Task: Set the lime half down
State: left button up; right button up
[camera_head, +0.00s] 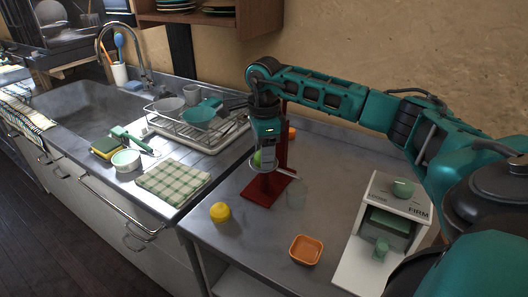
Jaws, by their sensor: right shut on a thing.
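My right gripper (264,150) points down over the metal counter, in front of a red stand (268,191) with an upright post. It is shut on the lime half (257,159), a small green shape at its fingers, mostly hidden by the gripper. The lime half appears above the red base; I cannot tell whether it touches any part of the stand. My left gripper is out of view.
A yellow lemon (220,212) and an orange square dish (306,250) are nearer the front. A white machine (393,213) stands right; a dish rack (200,126) is left. Counter between lemon and dish is clear.

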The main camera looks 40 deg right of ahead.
jog(key=shift+s+a+f, duration=0.1)
jog(key=shift+s+f, duration=0.1)
jog(key=shift+f, duration=0.35)
jog(key=o, duration=0.6)
jog(key=shift+c, duration=0.2)
jog(key=o, duration=0.5)
jog(key=shift+a+f, duration=0.15)
jog(key=shift+f, duration=0.05)
jog(key=shift+c, duration=0.2)
jog(key=shift+r, duration=0.3)
notch_tip(320, 180, up, 13)
jog(key=p, duration=0.1)
jog(key=shift+w+d, duration=0.2)
